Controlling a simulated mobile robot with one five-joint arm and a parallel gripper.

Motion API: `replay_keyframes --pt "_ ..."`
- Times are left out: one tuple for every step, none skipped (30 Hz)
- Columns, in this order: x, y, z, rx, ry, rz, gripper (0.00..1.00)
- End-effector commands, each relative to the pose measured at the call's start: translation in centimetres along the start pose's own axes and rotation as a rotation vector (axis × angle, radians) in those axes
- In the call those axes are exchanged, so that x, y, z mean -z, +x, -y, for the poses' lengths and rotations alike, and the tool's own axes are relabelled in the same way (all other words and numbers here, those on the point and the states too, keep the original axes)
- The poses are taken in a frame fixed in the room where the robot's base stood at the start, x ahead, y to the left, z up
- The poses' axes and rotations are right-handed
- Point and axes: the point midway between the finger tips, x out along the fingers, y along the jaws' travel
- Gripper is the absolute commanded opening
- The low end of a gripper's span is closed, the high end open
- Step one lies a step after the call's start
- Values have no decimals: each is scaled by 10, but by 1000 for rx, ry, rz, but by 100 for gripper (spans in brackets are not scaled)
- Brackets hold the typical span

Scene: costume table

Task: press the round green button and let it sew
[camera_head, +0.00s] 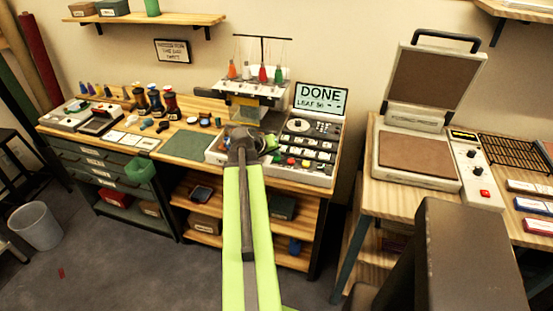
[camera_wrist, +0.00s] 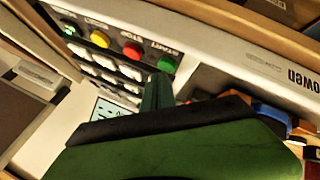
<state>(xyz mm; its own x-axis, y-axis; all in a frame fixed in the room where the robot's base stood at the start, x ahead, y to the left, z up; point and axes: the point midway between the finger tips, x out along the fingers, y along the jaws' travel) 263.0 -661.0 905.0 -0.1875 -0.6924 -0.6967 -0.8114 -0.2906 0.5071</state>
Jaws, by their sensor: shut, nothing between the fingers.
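The sewing machine's control panel (camera_head: 322,178) stands at the right end of the wooden table. In the wrist view, the round green button (camera_wrist: 166,64) sits beside the START label, at the end of a row with a red STOP button (camera_wrist: 132,50) and a yellow one (camera_wrist: 100,39). My gripper (camera_head: 270,142) is shut and empty at the panel's left side. In the wrist view its dark tip (camera_wrist: 158,88) is right by the green button; I cannot tell whether they touch. The screen (camera_head: 321,98) reads DONE and LEAF, with a partly legible number.
Thread cones (camera_head: 263,74) stand on the machine's top. A green mat (camera_head: 187,145) lies left of it. Spools (camera_head: 155,100) stand farther left. A heat press (camera_head: 415,157) stands on a separate table at right, across a gap.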

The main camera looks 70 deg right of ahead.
Motion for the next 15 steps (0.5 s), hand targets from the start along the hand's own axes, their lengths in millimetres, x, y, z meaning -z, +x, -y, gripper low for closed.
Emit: replay_keyframes --pt "-1 1 1 0 0 0 0" --pt "-1 1 1 0 0 0 0" --pt "-1 2 1 0 0 0 0" --pt "-1 2 1 0 0 0 0" --pt "-2 2 2 0 0 0 0" --pt "-2 2 2 0 0 0 0" --pt "-2 3 2 0 0 0 0" --pt "-2 3 2 0 0 0 0" --pt "-2 3 2 0 0 0 0" --pt "-3 4 2 0 0 0 0" --pt "-3 4 3 0 0 0 0" --pt "-3 4 3 0 0 0 0" --pt "-3 4 3 0 0 0 0" --pt "-3 5 3 0 0 0 0" --pt "-4 5 4 0 0 0 0"
